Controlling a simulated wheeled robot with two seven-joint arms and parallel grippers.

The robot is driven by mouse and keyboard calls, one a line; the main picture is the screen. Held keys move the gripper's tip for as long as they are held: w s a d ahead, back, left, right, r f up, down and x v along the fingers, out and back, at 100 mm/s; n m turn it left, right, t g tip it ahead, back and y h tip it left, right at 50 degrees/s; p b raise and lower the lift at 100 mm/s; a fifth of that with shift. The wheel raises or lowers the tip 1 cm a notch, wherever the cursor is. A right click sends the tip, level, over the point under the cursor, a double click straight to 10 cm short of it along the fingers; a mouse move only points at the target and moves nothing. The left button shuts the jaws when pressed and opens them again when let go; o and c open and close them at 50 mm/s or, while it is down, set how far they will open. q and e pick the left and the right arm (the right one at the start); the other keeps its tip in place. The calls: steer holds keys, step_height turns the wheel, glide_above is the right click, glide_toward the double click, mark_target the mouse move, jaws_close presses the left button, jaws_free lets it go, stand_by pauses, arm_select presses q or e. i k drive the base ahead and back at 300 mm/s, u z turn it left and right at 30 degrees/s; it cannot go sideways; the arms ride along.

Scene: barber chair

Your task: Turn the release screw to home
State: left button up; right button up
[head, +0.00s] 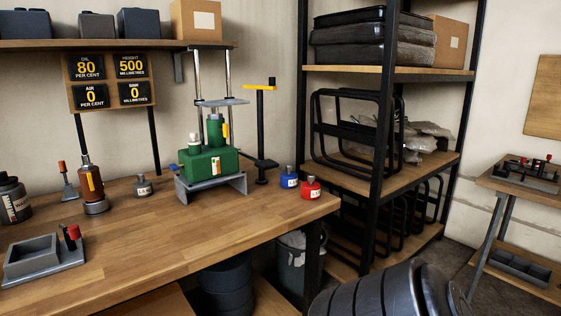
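A green hydraulic pump unit (208,164) stands on a grey metal stand on the wooden workbench, with a green upright cylinder and a yellow part on top. A small blue part (174,167) sticks out at its left side; it may be the release screw, but it is too small to tell its turn position. A board (111,81) on the wall side reads oil 80 per cent, height 500 millimetres and air 0 per cent; its fourth panel reads 0 millimetres. Neither of my grippers is in view.
The workbench (150,235) has clear room in its front middle. A brown bottle (91,180), a grey tray (35,258), and blue (289,179) and red (311,190) bottles stand on it. A yellow-topped post (261,130) stands behind. A black shelf rack (385,150) is at right.

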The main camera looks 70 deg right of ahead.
mark_target(174, 167)
steer(key=z, duration=3.45)
steer(key=i, duration=1.25)
steer(key=u, duration=2.65)
